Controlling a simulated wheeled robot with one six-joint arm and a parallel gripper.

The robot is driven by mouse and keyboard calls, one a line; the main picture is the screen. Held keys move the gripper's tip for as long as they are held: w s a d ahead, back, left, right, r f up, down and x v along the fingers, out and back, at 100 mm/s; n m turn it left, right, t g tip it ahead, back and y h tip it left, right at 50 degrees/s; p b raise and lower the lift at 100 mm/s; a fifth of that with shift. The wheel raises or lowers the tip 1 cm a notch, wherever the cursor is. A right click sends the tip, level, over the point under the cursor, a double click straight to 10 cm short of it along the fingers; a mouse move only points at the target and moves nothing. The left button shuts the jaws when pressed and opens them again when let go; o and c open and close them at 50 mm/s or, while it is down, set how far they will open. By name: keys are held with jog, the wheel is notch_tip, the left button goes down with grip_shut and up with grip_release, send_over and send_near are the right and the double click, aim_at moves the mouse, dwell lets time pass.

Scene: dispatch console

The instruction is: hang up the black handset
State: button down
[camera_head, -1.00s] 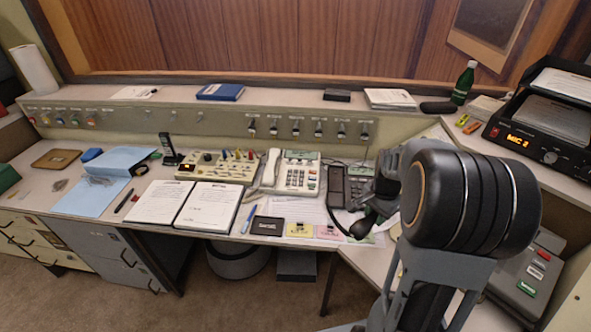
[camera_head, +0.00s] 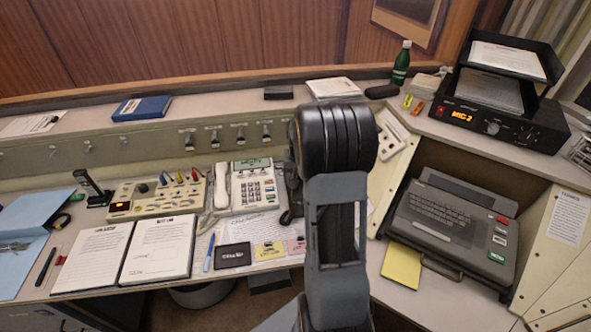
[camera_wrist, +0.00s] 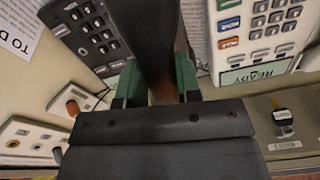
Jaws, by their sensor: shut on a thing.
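My gripper (camera_wrist: 158,85) has green-lined fingers and is shut on the black handset (camera_wrist: 148,40), a dark bar running up out of the wrist view between them. The black telephone (camera_wrist: 92,32) with its grey keys is at the upper left of that view, partly hidden behind the handset. I cannot tell whether the handset touches the telephone or its cradle. In the head view my arm covers the gripper and most of the black telephone. A dark piece (camera_head: 291,190) shows just left of my arm; whether it is handset or telephone is unclear.
The white telephone (camera_head: 252,187) stands left of my arm, close beside the handset in the wrist view. A switch panel (camera_head: 155,197) and open binder (camera_head: 160,248) are farther left. A grey keyboard machine (camera_head: 450,225) and yellow note (camera_head: 401,266) are at right.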

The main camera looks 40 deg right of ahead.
jog(key=shift+w+d+f+n, duration=0.2)
jog(key=shift+w+d+n, duration=0.1)
jog(key=shift+w+n, duration=0.2)
jog(key=shift+w+f+n, duration=0.3)
jog(key=shift+w+n, duration=0.2)
jog(key=shift+w+d+f+b, duration=0.1)
jog(key=shift+f+b, duration=0.6)
jog(key=shift+f, duration=0.3)
jog(key=shift+w+d+f+b, duration=0.1)
jog(key=shift+w+f+b, duration=0.05)
jog(key=shift+f+b, duration=0.7)
jog(key=shift+w+d+f+b, duration=0.1)
jog(key=shift+f+b, duration=0.45)
jog(key=shift+f, duration=0.6)
jog(key=shift+f+b, duration=0.55)
jog(key=shift+f, duration=0.15)
jog(key=shift+c, duration=1.2)
grip_release()
jog(key=shift+s+a+r+p, duration=0.1)
jog(key=shift+s+r+p, duration=0.05)
jog(key=shift+r+p, duration=0.85)
jog(key=shift+s+a+r+p, duration=0.15)
jog(key=shift+r+p, duration=0.45)
jog(key=shift+r, duration=0.75)
jog(key=shift+s+r+p, duration=0.15)
jog(key=shift+r+p, duration=0.65)
jog(key=shift+r, duration=0.35)
